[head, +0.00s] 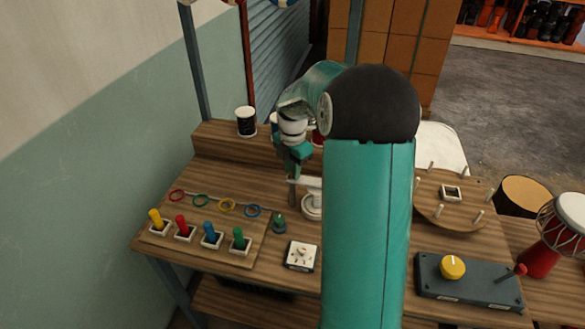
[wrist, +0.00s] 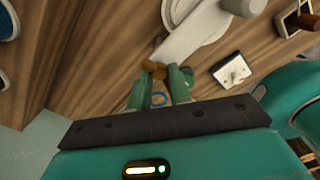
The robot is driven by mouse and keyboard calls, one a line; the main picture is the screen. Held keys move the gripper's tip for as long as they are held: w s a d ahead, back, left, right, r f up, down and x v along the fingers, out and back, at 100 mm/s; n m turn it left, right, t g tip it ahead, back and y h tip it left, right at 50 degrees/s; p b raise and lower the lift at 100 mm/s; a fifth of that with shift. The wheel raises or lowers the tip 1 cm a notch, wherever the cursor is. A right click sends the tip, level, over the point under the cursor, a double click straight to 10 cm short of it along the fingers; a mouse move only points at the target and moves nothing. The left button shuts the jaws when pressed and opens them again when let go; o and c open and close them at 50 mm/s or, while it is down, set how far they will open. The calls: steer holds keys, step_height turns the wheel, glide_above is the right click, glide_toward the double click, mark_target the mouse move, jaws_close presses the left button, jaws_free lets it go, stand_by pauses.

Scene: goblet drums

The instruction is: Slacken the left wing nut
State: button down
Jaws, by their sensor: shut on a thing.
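The left wing nut (wrist: 154,70) shows in the wrist view as a small brass-brown piece at the end of a white bar (wrist: 190,38). My gripper (wrist: 160,84) has its two teal fingers on either side of it and is shut on it. In the head view my gripper (head: 292,190) points down at the left end of the white bar (head: 308,182), above a round white base (head: 311,207). The wing nut itself cannot be made out there. My arm hides what lies to the right of the base, and no second wing nut shows.
Several colored pegs (head: 212,236) in holders and colored rings (head: 227,205) lie at left. A green knob (head: 279,222) and a white dial plate (head: 300,256) stand in front. A grey box with a yellow knob (head: 453,267) is at right. A dark cup (head: 246,121) stands behind.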

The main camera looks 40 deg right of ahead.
steer(key=shift+r+n, duration=0.1)
steer(key=shift+n, duration=0.2)
steer(key=c, duration=1.3)
jaws_free()
step_height(320, 180, up, 14)
steer(key=shift+f, duration=0.15)
